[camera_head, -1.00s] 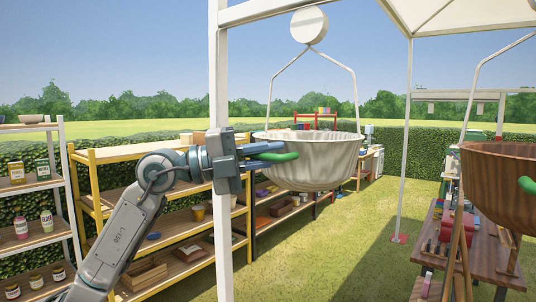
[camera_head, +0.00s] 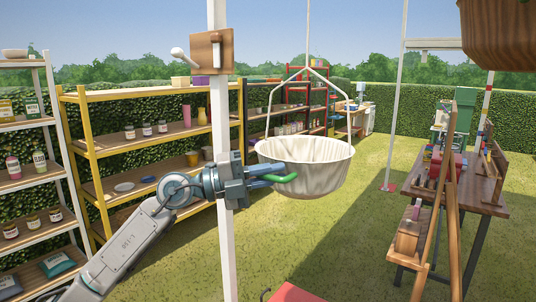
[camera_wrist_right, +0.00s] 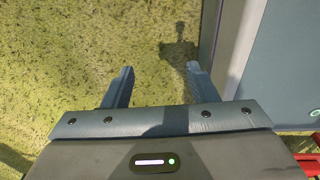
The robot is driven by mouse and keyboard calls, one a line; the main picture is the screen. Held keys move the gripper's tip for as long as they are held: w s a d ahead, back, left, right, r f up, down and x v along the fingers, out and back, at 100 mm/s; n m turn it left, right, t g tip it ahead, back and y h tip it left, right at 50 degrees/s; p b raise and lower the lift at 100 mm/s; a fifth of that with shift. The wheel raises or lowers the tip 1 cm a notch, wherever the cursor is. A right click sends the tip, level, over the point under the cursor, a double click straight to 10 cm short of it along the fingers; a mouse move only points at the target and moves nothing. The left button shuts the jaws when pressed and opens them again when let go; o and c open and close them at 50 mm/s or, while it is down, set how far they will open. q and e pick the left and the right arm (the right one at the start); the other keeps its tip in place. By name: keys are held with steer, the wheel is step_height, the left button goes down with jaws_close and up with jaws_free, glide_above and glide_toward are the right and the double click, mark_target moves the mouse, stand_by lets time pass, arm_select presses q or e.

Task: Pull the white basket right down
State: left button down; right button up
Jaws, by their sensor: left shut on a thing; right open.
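The white basket (camera_head: 310,178) hangs in the middle of the head view from a thin white hanger, with a line running straight up out of the picture. A green handle (camera_head: 277,178) sticks out on its left side. My left gripper (camera_head: 268,176) is shut on the green handle, left of the basket. The basket looks roughly level and empty, though its floor is hidden. My right gripper (camera_wrist_right: 158,75) is open and empty above grass in the right wrist view; it is not visible in the head view.
A white post (camera_head: 219,120) with a wooden crank block (camera_head: 211,52) stands beside my left gripper. A brown basket (camera_head: 497,30) hangs at the upper right. A yellow shelf (camera_head: 150,95) stands behind left, a wooden table (camera_head: 485,190) to the right. Grass (camera_head: 340,240) lies open below.

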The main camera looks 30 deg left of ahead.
steer(key=w+b, duration=0.7)
steer(key=w, duration=0.4)
arm_select(q)
step_height(320, 180, down, 20)
steer(key=b, duration=0.2)
steer(key=shift+f+b, duration=0.15)
steer(key=shift+b, duration=0.25)
arm_select(e)
steer(key=w+a+r, duration=0.1)
steer(key=w+r, duration=0.5)
steer(key=r, duration=0.2)
steer(key=shift+a+r+t, duration=0.3)
steer(key=shift+a, duration=0.05)
arm_select(q)
steer(key=shift+d, duration=0.1)
steer(key=c, duration=1.5)
jaws_free()
steer(key=shift+w+f, duration=0.1)
steer(key=shift+o, duration=0.2)
arm_select(e)
steer(key=shift+w, duration=0.1)
